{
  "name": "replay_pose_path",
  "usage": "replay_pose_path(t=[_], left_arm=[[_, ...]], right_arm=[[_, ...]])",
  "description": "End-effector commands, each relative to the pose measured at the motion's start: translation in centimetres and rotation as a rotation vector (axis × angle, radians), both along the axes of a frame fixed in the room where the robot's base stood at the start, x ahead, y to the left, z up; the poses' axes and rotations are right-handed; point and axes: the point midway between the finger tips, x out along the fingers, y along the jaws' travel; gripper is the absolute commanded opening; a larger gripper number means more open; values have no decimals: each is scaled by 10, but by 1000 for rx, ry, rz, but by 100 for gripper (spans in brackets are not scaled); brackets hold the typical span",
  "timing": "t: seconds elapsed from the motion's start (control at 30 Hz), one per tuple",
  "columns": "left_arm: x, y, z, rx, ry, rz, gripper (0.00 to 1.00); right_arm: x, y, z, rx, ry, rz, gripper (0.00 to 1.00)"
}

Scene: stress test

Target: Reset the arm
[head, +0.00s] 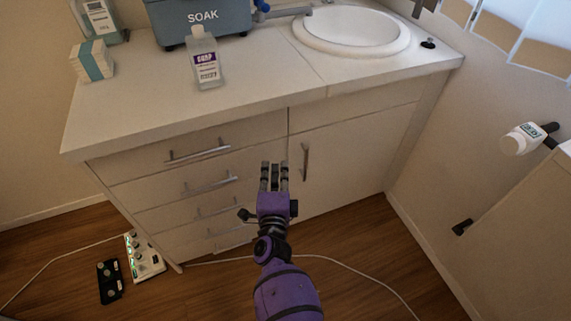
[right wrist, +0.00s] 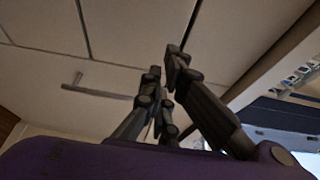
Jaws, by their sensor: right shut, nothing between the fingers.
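My right arm, purple with dark joints, comes up from the bottom middle of the head view. Its gripper (head: 273,175) is in front of the cabinet (head: 345,155), near the door's vertical handle (head: 305,162). The gripper is shut with nothing in it. In the right wrist view the dark fingers (right wrist: 165,85) show against the pale cabinet front. My left gripper is not in view.
A counter (head: 250,100) carries a blue SOAK bin (head: 200,25), a soap bottle (head: 206,62), a small box (head: 92,62) and a sink (head: 350,28). Electronics (head: 144,258) and a black device (head: 111,281) lie on the floor with a cable (head: 350,271).

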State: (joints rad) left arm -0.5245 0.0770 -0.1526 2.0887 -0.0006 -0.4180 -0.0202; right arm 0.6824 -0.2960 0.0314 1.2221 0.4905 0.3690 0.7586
Motion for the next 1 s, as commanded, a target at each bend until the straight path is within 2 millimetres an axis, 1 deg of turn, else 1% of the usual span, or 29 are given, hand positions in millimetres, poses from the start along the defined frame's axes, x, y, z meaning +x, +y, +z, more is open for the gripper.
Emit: replay_pose_path(t=[0.13,0.27,0.33,0.37,0.4,0.47,0.5,0.53,0.57,0.6,0.67,0.77,0.87,0.9,0.97,1.0], left_arm=[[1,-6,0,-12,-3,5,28],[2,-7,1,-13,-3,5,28],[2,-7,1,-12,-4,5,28],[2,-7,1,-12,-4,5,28],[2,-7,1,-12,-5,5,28],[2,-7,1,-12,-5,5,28],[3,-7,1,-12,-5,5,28],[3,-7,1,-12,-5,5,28],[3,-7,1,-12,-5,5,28],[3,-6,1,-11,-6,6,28],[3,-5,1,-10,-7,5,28],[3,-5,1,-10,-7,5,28],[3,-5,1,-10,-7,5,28],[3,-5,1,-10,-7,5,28],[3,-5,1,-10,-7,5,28],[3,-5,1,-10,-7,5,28]], right_arm=[[-1,1,1,0,-2,-2,0],[0,1,1,-10,-3,-2,0],[-1,4,-1,-42,8,11,0],[0,7,-3,-69,16,24,0],[1,11,0,-117,18,44,0],[7,16,16,-213,5,85,0],[7,15,23,-297,-2,112,0],[3,11,22,-365,2,131,0],[-3,5,18,-431,12,148,0],[-14,-5,11,-520,28,171,0],[-31,-19,-1,-635,54,201,0],[-65,-44,-24,-807,108,253,0],[-109,-73,-50,-974,176,312,0],[-130,-86,-61,-1042,208,340,0],[-165,-106,-77,-1141,261,387,0],[-191,-119,-87,-1203,298,422,0]])
